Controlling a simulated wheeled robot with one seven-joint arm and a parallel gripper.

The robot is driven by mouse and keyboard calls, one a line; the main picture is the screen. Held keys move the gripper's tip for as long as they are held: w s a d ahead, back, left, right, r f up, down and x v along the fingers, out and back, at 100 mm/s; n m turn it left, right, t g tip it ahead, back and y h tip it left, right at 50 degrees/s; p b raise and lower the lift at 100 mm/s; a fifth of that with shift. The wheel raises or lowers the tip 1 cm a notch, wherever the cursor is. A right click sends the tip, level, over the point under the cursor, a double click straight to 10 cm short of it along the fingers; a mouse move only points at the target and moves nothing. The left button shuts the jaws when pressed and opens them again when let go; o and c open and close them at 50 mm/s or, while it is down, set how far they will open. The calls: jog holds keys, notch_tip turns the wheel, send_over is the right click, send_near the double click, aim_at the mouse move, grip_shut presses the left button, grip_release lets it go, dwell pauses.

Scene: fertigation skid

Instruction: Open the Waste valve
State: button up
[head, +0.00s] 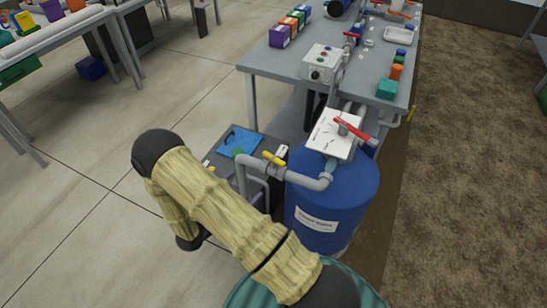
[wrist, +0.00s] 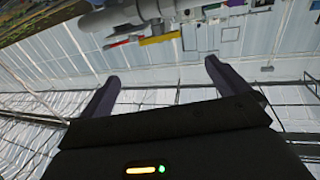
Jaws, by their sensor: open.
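No label reading Waste is legible, so I cannot tell which valve is the Waste valve. In the head view a red lever (head: 351,130) sits over a white plate (head: 331,136) on top of the blue drum (head: 330,205). A yellow lever (head: 273,158) sits on the grey pipe (head: 305,180) left of the drum. My gripper (wrist: 160,72) is open and empty in the wrist view, its two dark fingers wide apart. It touches nothing there. A grey pipe with a yellow lever (wrist: 160,39) shows beyond it at the top. The head view does not show my gripper.
A grey bench (head: 340,78) behind the drum carries a control box (head: 322,63) and several coloured blocks. A low dark stand with a blue tray (head: 240,141) is left of the drum. Bare floor (head: 120,130) lies left, brown ground (head: 480,160) right.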

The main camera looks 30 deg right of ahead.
aim_at(272, 159)
jog(key=p+x, duration=0.2)
jog(key=x, duration=1.4)
jog(key=shift+d, duration=0.1)
jog(key=c, duration=0.9)
